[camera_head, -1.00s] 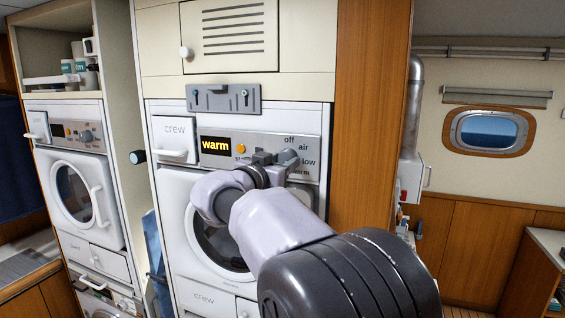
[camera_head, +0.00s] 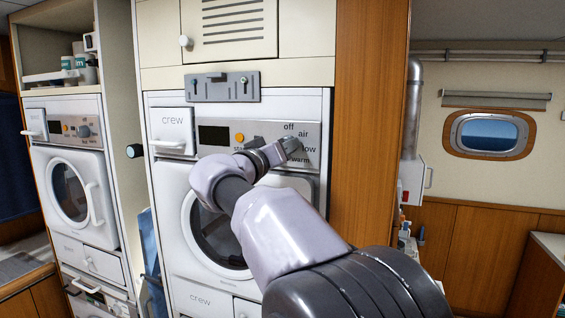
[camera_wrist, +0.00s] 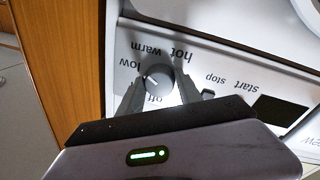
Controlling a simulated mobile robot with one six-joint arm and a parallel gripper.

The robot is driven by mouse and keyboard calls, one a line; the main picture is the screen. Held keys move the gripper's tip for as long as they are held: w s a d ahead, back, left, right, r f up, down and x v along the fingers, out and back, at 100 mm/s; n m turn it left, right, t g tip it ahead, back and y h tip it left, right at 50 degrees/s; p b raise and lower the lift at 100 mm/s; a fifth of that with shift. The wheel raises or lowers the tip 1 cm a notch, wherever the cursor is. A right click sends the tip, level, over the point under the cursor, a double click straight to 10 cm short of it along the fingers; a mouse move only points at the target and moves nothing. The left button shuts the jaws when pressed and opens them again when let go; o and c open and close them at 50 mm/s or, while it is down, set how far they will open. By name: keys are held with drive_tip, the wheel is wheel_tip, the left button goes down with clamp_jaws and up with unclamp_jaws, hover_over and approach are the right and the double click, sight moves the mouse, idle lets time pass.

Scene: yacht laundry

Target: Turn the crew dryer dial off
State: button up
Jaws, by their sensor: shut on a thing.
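The crew dryer (camera_head: 176,226) stands in the middle of the head view, with its control panel (camera_head: 218,152) above the round door. Its display (camera_head: 213,135) is dark. The grey round dial (camera_wrist: 157,78) shows in the wrist view, ringed by upside-down labels such as off, low, warm and hot. My gripper (camera_wrist: 158,86) is at the dial with one finger on each side, shut on it. In the head view my gripper (camera_head: 284,150) covers most of the dial. The exact pointer direction is hard to tell.
An orange button (camera_head: 239,138) sits left of the dial. A second machine (camera_head: 76,190) stands at the left. A grey bracket plate (camera_head: 222,87) is above the panel. A wooden partition (camera_head: 370,120) rises right of the dryer.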

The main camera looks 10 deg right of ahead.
drive_tip(key=shift+s+d+r+n+t+y, duration=0.1)
drive_tip(key=shift+n+t+y, duration=0.3)
drive_tip(key=shift+n, duration=3.9)
drive_tip(key=shift+s+d+r+n+t+y, duration=0.1)
drive_tip(key=shift+n+t+y, duration=0.3)
drive_tip(key=shift+n, duration=3.9)
drive_tip(key=shift+d+r+n+t+y, duration=0.15)
drive_tip(key=shift+n+y, duration=0.45)
drive_tip(key=shift+n, duration=3.7)
drive_tip(key=shift+a+f, duration=0.1)
drive_tip(key=o, duration=1.4)
drive_tip(key=shift+c, duration=0.2)
